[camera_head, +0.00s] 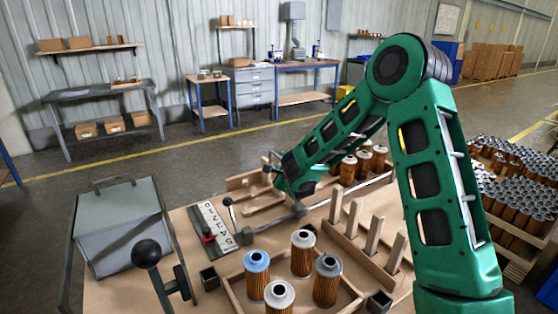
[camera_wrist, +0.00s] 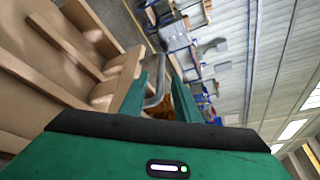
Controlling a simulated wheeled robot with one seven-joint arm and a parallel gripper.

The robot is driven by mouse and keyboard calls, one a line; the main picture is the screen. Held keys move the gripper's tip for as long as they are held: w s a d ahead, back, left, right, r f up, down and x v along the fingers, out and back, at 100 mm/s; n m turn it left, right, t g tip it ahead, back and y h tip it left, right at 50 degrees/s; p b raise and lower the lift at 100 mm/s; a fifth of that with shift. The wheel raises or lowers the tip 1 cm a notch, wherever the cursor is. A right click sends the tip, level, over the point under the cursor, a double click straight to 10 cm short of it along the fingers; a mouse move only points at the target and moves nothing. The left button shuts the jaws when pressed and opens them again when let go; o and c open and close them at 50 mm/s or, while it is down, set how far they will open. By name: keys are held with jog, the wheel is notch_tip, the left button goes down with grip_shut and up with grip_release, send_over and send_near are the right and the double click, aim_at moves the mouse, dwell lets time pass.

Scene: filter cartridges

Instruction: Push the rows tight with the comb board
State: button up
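A wooden piece with several upright posts, which looks like the comb board (camera_head: 374,237), stands right of the middle of the table. Several orange cartridges with pale or blue tops, one being the blue-topped one (camera_head: 257,277), stand upright in a low wooden tray at the front. More cartridges (camera_head: 348,170) stand behind my arm, partly hidden by it. My gripper (camera_head: 270,172) is low over wooden parts at the table's back. In the wrist view my gripper (camera_wrist: 163,90) has its fingers apart, with a bent grey bar (camera_wrist: 156,88) showing between them; contact with it is unclear.
A grey metal box (camera_head: 118,230) stands at the left, near a black-knobbed lever (camera_head: 147,255). A lettered white strip (camera_head: 216,224) and a long metal rod (camera_head: 335,197) lie in the middle. Many cartridges (camera_head: 520,190) fill a pallet at the right.

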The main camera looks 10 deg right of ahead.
aim_at(278, 157)
jog(key=shift+x, duration=2.65)
jog(key=shift+c, duration=0.2)
